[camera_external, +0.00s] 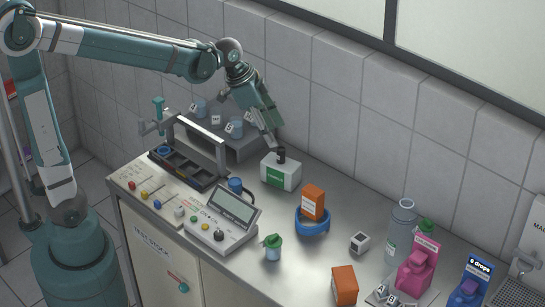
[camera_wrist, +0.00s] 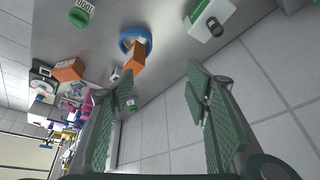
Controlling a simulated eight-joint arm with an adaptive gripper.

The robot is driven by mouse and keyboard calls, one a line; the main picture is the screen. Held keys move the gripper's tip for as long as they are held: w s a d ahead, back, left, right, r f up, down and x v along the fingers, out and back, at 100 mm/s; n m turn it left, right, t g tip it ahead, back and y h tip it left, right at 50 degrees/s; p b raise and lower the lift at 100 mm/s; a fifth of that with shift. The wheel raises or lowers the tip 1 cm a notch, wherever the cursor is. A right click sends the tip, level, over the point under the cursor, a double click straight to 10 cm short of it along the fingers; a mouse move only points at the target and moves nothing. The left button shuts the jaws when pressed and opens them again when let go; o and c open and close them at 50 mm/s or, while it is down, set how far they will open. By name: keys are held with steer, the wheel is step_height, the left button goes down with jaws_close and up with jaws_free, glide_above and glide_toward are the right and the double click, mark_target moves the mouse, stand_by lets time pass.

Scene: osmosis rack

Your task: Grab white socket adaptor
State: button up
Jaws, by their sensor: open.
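The white socket adaptor appears to be the small white cube with a dark face (camera_external: 359,242) on the metal counter, right of the blue ring. In the wrist view, a small pale block (camera_wrist: 115,74) beside the orange box may be the same cube, but it is too small to be sure. My gripper (camera_external: 276,142) is near the back wall, above the white box with a green label, well to the left of the cube. In the wrist view, my gripper (camera_wrist: 160,88) has its green-padded fingers wide apart, with nothing between them.
The white box with a black top (camera_external: 281,174) stands below my gripper. An orange box (camera_external: 313,202) stands in the blue ring (camera_external: 312,221). The tiled wall is close behind.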

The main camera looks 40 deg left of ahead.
steer(key=w+d+f+m+g+b, duration=0.1)
steer(key=w+d+f+m+b, duration=0.15)
steer(key=d+f, duration=0.4)
steer(key=w+d+f+m+g+b, duration=0.1)
steer(key=w+d+f+m, duration=0.2)
steer(key=d, duration=0.7)
steer(key=m+g+h+b, duration=0.1)
steer(key=m+g+b, duration=0.1)
steer(key=m, duration=0.1)
glide_toward(360, 237)
step_height(360, 237, down, 2)
steer(key=shift+d+f, duration=0.3)
steer(key=shift+x, duration=1.3)
steer(key=shift+d, duration=0.1)
steer(key=shift+b+x, duration=0.65)
steer(key=shift+x, duration=1.9)
steer(key=shift+d+r, duration=0.1)
steer(key=shift+d, duration=0.05)
